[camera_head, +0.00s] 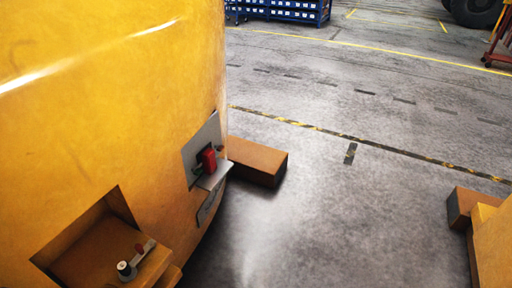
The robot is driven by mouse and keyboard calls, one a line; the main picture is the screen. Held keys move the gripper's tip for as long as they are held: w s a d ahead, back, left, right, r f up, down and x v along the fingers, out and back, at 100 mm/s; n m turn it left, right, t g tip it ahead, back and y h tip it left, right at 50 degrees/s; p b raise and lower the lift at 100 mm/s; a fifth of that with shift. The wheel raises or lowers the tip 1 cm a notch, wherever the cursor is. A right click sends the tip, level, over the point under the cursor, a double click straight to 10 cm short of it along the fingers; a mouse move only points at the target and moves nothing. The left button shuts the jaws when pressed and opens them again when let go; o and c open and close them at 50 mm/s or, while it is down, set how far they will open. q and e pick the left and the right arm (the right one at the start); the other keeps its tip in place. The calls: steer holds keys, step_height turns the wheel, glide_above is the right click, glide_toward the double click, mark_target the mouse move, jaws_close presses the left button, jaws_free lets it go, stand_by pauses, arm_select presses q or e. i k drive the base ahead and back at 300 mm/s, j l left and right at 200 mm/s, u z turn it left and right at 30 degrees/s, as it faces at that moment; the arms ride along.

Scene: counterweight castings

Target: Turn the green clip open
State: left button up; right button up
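A grey metal plate with a ledge (213,179) is fixed to the side of a large yellow casting (110,90). A red block-like part (208,159) sits upright on that plate, just above the ledge. Lower left, a recess (85,248) in the casting has a small fitting (138,258) at its edge, with a dark-and-white knob and a reddish end. Neither of my grippers is in view.
A brown block (255,161) lies on the floor beside the casting. Another yellow casting (494,245) with a brown block (468,204) stands at the right edge. Grey floor between them is clear. A blue rack (290,11) stands far back.

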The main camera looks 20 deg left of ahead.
mark_target(196, 171)
steer(key=i+u, duration=0.15)
steer(key=i, duration=0.3)
steer(key=i+l+u, duration=0.15)
steer(key=i, duration=0.3)
steer(key=i+l+u, duration=0.15)
steer(key=i, duration=0.3)
